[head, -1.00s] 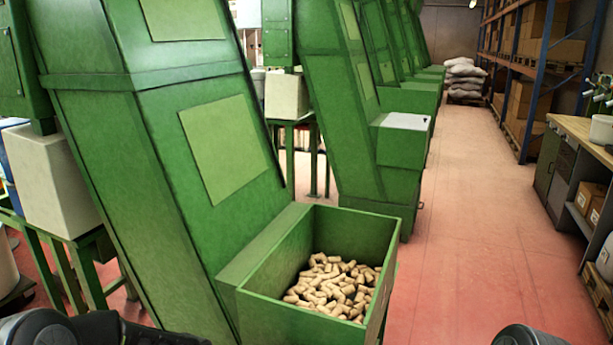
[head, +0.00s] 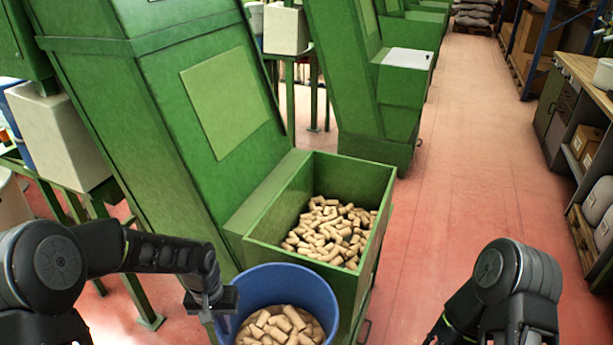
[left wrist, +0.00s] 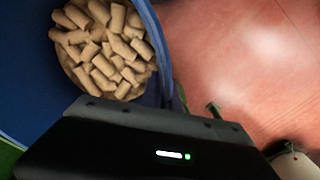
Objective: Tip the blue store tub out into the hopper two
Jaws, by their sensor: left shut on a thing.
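A blue tub (head: 312,283) with cork stoppers in it stands upright at the bottom of the head view, in front of a green hopper box. My left gripper (head: 222,300) is shut on the left side of the tub's rim. In the left wrist view the tub's blue wall (left wrist: 22,90) and the corks inside (left wrist: 105,50) show close up. The green hopper (head: 375,178) is open at the top and holds many corks (head: 330,230); the tub is just on its near side. I cannot read any number on it. My right arm shows at the bottom right, but its gripper is out of view.
Another green machine with a closed white-topped box (head: 408,58) stands behind. A workbench (head: 585,85) with shelves and cartons runs along the right. The reddish floor (head: 460,150) between is clear.

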